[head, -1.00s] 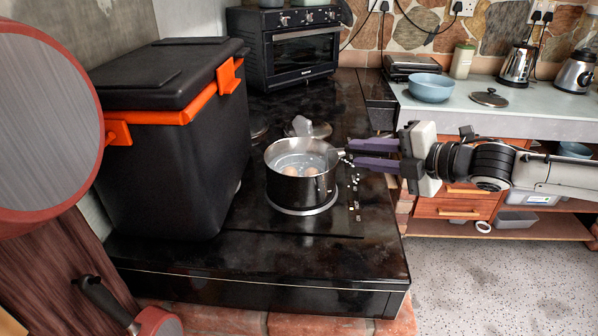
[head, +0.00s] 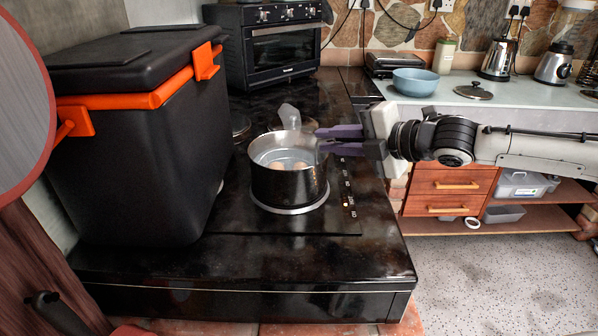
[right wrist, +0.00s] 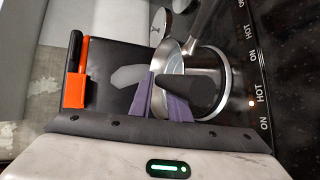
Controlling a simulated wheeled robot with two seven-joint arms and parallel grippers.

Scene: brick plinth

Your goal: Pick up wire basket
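No wire basket shows clearly. At the far right edge, a dark wire-like rack (head: 589,70) is cut off by the frame; I cannot tell whether it is the basket. A steel pot (head: 284,185) with several brownish eggs stands on the black hob. My right gripper (head: 340,140) is at the pot's right rim, its purple fingers apart. In the right wrist view, the gripper (right wrist: 165,98) has a dark rounded handle (right wrist: 190,90) at its fingers, in front of the pot (right wrist: 212,65). Firm contact cannot be seen. My left gripper is not in view.
A large black box (head: 140,150) with orange latches stands left of the pot. A toaster oven (head: 275,45) is behind. The hob's front is clear.

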